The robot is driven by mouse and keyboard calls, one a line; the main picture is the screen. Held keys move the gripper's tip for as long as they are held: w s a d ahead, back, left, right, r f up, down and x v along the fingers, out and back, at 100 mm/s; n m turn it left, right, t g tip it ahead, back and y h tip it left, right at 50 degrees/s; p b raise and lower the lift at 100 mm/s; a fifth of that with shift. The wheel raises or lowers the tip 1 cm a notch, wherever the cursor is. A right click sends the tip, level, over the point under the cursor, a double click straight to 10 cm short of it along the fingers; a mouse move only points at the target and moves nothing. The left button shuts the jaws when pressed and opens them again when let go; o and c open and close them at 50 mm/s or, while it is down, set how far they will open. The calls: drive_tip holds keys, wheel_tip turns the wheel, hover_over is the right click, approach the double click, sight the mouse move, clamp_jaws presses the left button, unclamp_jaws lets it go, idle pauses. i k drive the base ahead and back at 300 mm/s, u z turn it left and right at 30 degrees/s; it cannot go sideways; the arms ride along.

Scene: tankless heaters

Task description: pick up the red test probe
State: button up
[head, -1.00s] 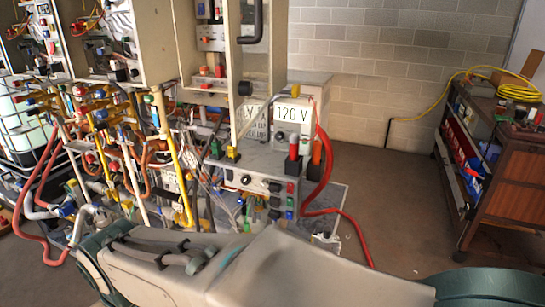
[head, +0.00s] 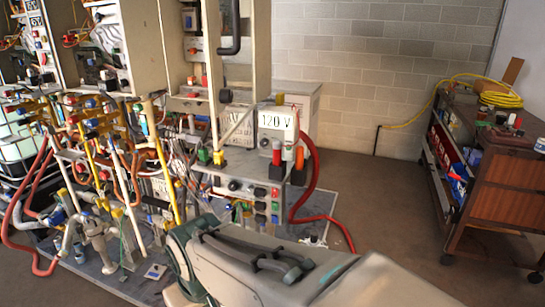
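An upright red probe-like handle (head: 276,153) stands in a dark holder at the right end of a grey control box (head: 238,184). An orange-red one (head: 299,158) stands just to its right in a similar holder. I cannot tell for sure which of the two is the red test probe. My pale arm crosses the bottom of the head view, in front of and below the box. My gripper is out of view.
A thick red hose (head: 313,168) curves down beside the holders to the floor. Pipes, valves and open heater cabinets (head: 132,42) crowd the left. A wooden cart (head: 505,190) with a coiled yellow hose (head: 501,99) stands at right. The floor (head: 385,205) between is clear.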

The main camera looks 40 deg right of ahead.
sight(277, 144)
drive_tip(key=z, duration=0.9)
drive_tip(key=i, duration=0.25)
